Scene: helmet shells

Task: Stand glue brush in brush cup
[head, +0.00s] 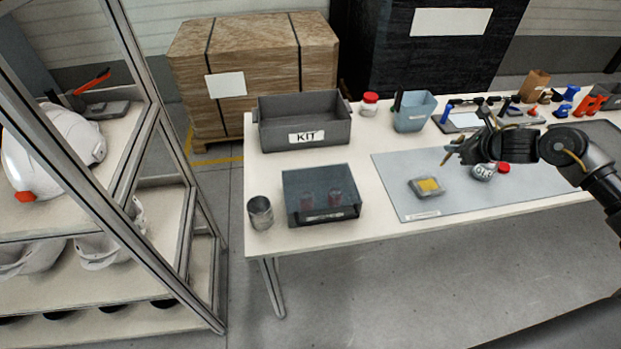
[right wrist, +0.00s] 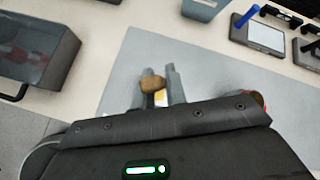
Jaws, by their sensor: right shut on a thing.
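My right gripper (head: 458,151) is shut on the glue brush and holds it above the grey mat; the brush's tan end (head: 447,157) sticks out beyond the fingers. In the right wrist view a brown, rounded end of the brush (right wrist: 152,84) sits between the two fingertips (right wrist: 158,86); the rest of it is hidden. The metal cup (head: 260,213), which looks like the brush cup, stands upright at the table's front left corner, well to the left of the gripper. Nothing stands up out of it. My left gripper is not in view.
A dark translucent box (head: 320,195) with red items stands right beside the metal cup. Behind are a grey KIT bin (head: 304,122), a red-lidded jar (head: 370,104) and a blue-grey bin (head: 413,112). A yellow-topped pad (head: 427,187) lies on the mat (head: 400,205).

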